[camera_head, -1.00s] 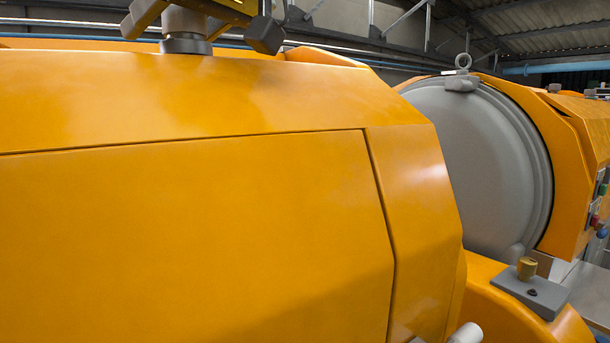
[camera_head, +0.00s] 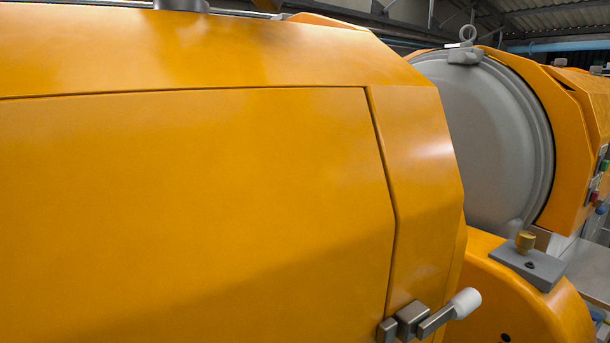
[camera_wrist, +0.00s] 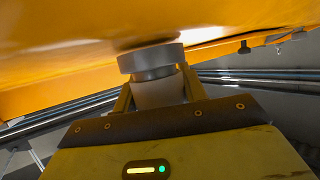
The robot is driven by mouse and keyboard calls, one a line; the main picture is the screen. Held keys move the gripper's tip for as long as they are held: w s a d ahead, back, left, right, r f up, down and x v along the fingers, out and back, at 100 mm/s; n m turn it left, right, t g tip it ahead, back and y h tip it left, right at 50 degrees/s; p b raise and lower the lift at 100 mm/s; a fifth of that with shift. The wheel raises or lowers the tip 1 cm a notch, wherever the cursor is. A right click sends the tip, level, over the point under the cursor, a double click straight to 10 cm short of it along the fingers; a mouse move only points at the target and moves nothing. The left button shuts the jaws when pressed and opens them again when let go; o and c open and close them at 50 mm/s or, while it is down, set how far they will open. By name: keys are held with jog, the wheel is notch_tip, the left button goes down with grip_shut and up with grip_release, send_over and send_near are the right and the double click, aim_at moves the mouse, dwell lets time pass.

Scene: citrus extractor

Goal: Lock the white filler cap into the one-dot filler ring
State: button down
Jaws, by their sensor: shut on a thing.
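In the wrist view my gripper (camera_wrist: 157,94) is shut on the pale, whitish filler cap (camera_wrist: 158,93), one finger on each side of it. A round grey metal ring (camera_wrist: 151,62), which looks like the filler ring, lies directly past the cap against the orange housing. The cap's far end meets or sits inside the ring; I cannot tell which, nor whether it is locked. No dot mark is readable. In the head view only the lower edge of a grey collar (camera_head: 181,5) shows at the top; my gripper is out of that view.
The large orange housing (camera_head: 200,200) fills the left. A grey lever with a white knob (camera_head: 466,302) sticks out at its lower right. Behind stands a grey domed cover (camera_head: 480,140). A brass pin (camera_head: 525,240) stands on a grey plate at right.

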jog(key=shift+f+n+g+b, duration=0.2)
jog(key=shift+n+g+b, duration=0.1)
jog(key=shift+b, duration=0.2)
jog(key=shift+y, duration=0.3)
jog(key=shift+s+r+n+g+b, duration=0.1)
jog(key=shift+r+n+g+b, duration=0.05)
jog(key=shift+n+g+b, duration=0.25)
jog(key=shift+n+g+b, duration=0.35)
jog(key=shift+n+g, duration=0.05)
jog(key=shift+g, duration=0.1)
jog(key=c, duration=0.7)
grip_release()
jog(key=shift+s+y, duration=0.15)
jog(key=shift+y, duration=0.15)
